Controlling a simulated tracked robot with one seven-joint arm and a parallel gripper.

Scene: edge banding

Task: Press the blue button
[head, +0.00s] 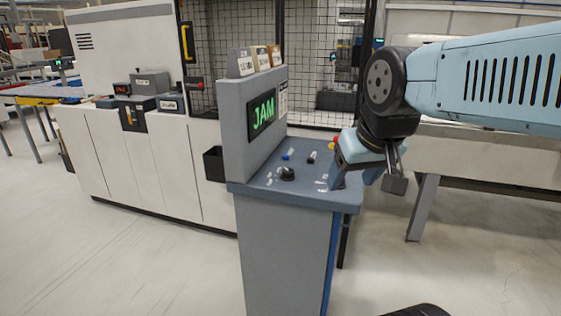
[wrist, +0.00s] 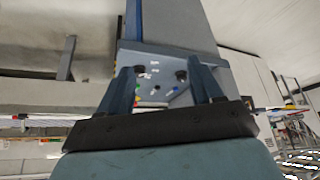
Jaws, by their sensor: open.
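The blue button (head: 287,155) is a small blue cap on the sloped top of a grey control console (head: 285,245), left of centre on its panel. A small blue-green spot in the wrist view (wrist: 173,91) appears to be it, between the fingers, though it is too small to be sure. My gripper (head: 352,180) is over the right side of the panel, fingers pointing down, open and empty. It stands right of the blue button, apart from it. In the wrist view my gripper (wrist: 162,72) has its fingers spread on either side of the panel.
A black knob (head: 288,174), a black switch (head: 311,158) and a red-and-yellow button (head: 334,143) share the panel. The console's upright screen (head: 263,114) reads JAM in green. A white machine (head: 150,160) stands behind left.

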